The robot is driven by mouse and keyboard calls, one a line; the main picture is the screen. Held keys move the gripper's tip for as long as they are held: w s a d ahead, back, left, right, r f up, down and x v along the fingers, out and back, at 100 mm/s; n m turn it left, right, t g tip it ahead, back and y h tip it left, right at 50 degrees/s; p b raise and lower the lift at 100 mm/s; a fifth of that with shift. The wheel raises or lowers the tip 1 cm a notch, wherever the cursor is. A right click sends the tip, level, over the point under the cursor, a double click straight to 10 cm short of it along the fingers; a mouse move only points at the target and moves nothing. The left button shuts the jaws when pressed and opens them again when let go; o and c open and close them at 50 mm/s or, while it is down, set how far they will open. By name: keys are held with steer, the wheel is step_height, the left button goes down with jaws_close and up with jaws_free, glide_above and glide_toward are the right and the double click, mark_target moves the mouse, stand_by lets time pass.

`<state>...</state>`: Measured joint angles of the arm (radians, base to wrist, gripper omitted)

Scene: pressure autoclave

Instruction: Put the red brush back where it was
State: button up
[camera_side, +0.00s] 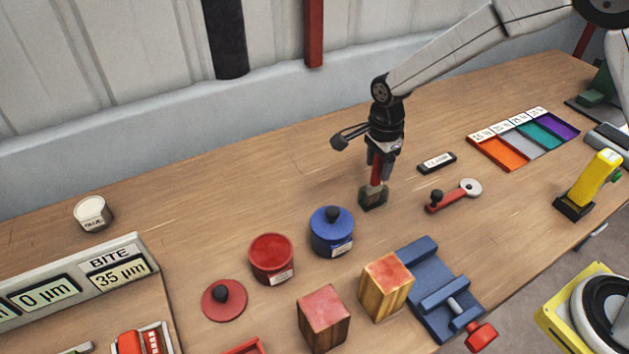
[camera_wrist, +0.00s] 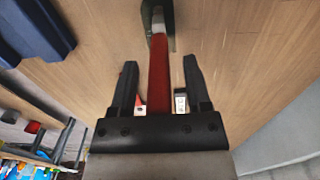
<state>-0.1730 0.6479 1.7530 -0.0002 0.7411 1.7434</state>
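The red brush (camera_side: 376,170) stands upright on the bench, handle up, with a pale band below the red handle. Its lower end meets a small dark green block-like piece (camera_side: 373,199); I cannot tell whether this is a holder or part of the brush. My gripper (camera_side: 380,160) points down over the handle. In the wrist view the red handle of the brush (camera_wrist: 159,75) runs between the fingers of my gripper (camera_wrist: 160,75), with a visible gap on each side, so the gripper is open around it.
A blue lidded pot (camera_side: 331,232) and an open red pot (camera_side: 271,259) stand left of the brush. A dark labelled block (camera_side: 437,163) and a red-handled tool (camera_side: 454,195) lie to its right. A blue vise (camera_side: 437,285) is in front.

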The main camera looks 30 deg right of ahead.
steer(key=shift+r, duration=0.1)
step_height(320, 180, up, 12)
steer(key=shift+r, duration=0.1)
stand_by(0.9)
stand_by(0.5)
steer(key=shift+s+d+f+n, duration=0.2)
steer(key=shift+s+d+n, duration=0.05)
steer(key=shift+s+n, duration=0.15)
steer(key=s+d+f+n+t, duration=0.1)
steer(key=s+d+f+n, duration=0.2)
steer(key=s+n, duration=0.5)
steer(key=s+d+f+n+t, duration=0.1)
steer(key=s+d+f+n, duration=0.3)
steer(key=s+n, duration=0.5)
steer(key=shift+d+t, duration=0.25)
steer(key=shift+t, duration=0.05)
